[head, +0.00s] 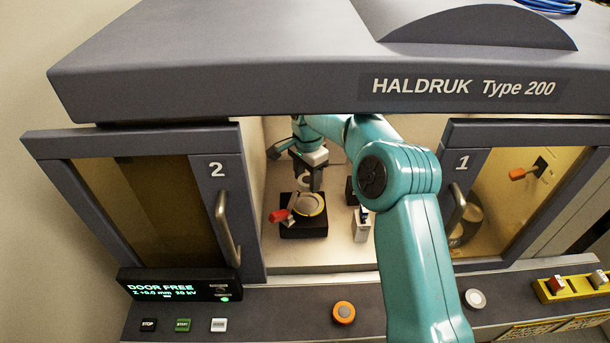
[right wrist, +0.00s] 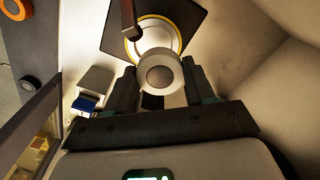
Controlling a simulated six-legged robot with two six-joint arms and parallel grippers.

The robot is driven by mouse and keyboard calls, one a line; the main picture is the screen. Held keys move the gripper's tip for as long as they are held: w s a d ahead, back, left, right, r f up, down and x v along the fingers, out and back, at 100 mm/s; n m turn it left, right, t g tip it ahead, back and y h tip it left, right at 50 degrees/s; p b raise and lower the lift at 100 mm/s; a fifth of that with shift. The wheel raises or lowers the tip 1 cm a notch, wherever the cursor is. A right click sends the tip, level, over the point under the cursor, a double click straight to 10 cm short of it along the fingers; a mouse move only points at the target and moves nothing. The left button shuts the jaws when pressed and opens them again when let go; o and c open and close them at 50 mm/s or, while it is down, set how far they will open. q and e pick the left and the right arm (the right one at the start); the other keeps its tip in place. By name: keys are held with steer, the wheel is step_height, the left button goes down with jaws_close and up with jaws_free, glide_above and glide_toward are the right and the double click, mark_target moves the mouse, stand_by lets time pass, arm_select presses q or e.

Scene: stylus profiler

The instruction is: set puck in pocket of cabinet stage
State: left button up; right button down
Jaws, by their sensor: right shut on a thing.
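My right gripper (head: 308,178) is inside the open cabinet, shut on a pale grey puck (head: 303,183). In the right wrist view the puck (right wrist: 160,75) sits between the two dark fingers of the gripper (right wrist: 160,85), its round face and darker centre showing. The black cabinet stage (head: 303,232) stands on the cabinet floor with a round, yellow-rimmed pocket (head: 310,204). The puck is above the far side of the pocket in the head view. In the right wrist view it overlaps the pocket's ring (right wrist: 132,48); I cannot tell the gap. My left gripper is out of view.
A red-handled lever (head: 279,215) is at the stage's left. A small white block (head: 361,225) stands right of the stage. Cabinet doors 2 (head: 217,200) and 1 (head: 462,190) flank the opening. The control ledge (head: 290,305) runs along the front.

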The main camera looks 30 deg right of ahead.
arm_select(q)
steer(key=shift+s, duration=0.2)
arm_select(e)
steer(key=shift+s+a+r, duration=0.1)
steer(key=shift+s+r, duration=0.15)
steer(key=shift+s+a+f+b, duration=0.2)
steer(key=shift+s+f+b, duration=0.25)
steer(key=shift+f+b, duration=0.45)
steer(key=f+b, duration=0.2)
steer(key=f, duration=0.1)
steer(key=shift+w+d+f, duration=0.15)
steer(key=shift+w, duration=0.25)
steer(key=shift+f+b, duration=0.2)
steer(key=shift+b, duration=0.2)
steer(key=shift+s+r, duration=0.2)
steer(key=shift+s, duration=0.2)
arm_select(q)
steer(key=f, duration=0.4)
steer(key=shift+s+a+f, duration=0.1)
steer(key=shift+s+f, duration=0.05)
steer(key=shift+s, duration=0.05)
arm_select(e)
steer(key=shift+w+f, duration=0.15)
steer(key=shift+w, duration=0.05)
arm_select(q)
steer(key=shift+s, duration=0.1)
